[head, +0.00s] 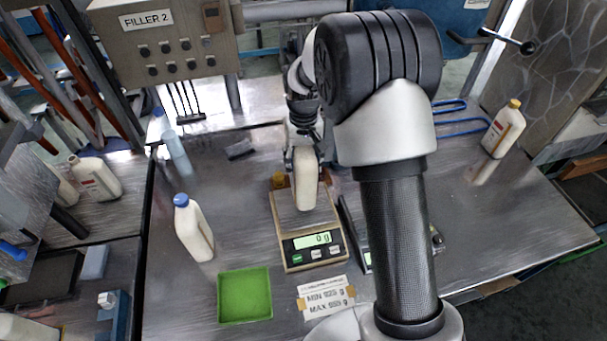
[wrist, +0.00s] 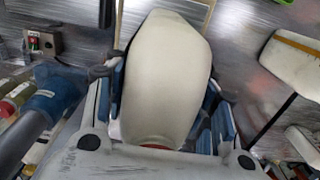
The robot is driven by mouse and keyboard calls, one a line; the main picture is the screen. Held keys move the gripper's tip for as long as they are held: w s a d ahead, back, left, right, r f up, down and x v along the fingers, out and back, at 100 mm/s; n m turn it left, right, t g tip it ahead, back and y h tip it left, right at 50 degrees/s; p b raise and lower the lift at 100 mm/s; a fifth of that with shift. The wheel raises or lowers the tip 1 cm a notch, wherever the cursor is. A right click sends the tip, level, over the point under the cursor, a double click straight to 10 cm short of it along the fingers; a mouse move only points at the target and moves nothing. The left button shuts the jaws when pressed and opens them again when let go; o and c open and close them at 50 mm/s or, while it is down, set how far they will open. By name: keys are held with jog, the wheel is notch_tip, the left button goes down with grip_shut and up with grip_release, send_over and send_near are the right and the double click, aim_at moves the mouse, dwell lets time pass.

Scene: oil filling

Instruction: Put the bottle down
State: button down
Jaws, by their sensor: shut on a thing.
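A white bottle (head: 306,182) is held by my gripper (head: 302,158) over the scale (head: 314,256), in front of the filler. In the wrist view the bottle (wrist: 172,70) fills the middle, its body pointing away from the palm and a red-orange part at its near end. Blue-padded fingers of my gripper (wrist: 166,92) are shut on both its sides. The scale's display (head: 312,240) reads 0 g. I cannot tell whether the bottle touches the plate.
A white bottle with a blue cap (head: 194,230) stands left of the scale, a green tray (head: 240,300) in front. A yellow-capped bottle (head: 503,130) stands far right. My arm partly hides another device (head: 352,230). The bench right of my arm is mostly clear.

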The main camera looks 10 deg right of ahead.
jog(key=shift+f+b, duration=0.35)
jog(key=shift+f, duration=1.95)
jog(key=c, duration=0.7)
grip_release()
jog(key=shift+f, duration=0.1)
